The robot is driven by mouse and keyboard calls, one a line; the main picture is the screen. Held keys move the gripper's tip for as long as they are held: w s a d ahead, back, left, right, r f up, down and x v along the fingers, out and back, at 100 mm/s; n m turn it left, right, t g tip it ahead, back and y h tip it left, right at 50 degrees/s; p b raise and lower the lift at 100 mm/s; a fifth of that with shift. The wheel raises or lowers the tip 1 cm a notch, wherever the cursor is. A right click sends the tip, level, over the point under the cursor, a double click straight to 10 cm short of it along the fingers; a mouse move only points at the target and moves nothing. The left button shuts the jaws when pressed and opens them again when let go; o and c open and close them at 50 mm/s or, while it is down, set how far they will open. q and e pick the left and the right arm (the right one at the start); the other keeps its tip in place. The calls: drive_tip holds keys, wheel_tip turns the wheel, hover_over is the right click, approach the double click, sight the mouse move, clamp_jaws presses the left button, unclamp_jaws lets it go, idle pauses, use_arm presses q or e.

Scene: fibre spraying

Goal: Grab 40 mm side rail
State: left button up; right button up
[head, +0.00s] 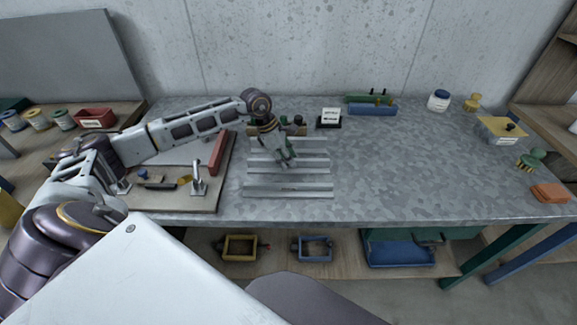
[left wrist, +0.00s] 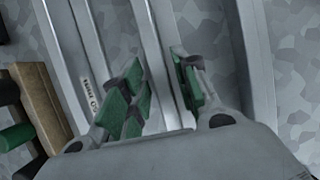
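Several grey metal side rails lie parallel on the table, and the front rail (head: 288,193) carries a small label too small to read in the head view. My left gripper (head: 288,158) reaches down over the middle of the rails. In the left wrist view its green-padded fingers (left wrist: 160,92) are apart, with a rail (left wrist: 153,35) running between them. I cannot tell whether the pads touch it. A labelled rail (left wrist: 72,62) lies left of the fingers, its print hard to read. Another rail (left wrist: 256,50) lies to the right. My right gripper is not in view.
A board with a toggle clamp (head: 198,180) stands left of the rails. A small sign (head: 330,117) and blue and green holders (head: 372,109) stand behind. A wooden block (left wrist: 42,100) is close left in the wrist view. The table's right middle is clear.

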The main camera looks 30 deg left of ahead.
use_arm(q)
clamp_jaws()
drive_tip(key=shift+r, duration=0.15)
wheel_tip(320, 180, up, 10)
drive_tip(key=shift+b, duration=0.3)
idle(0.4)
idle(0.4)
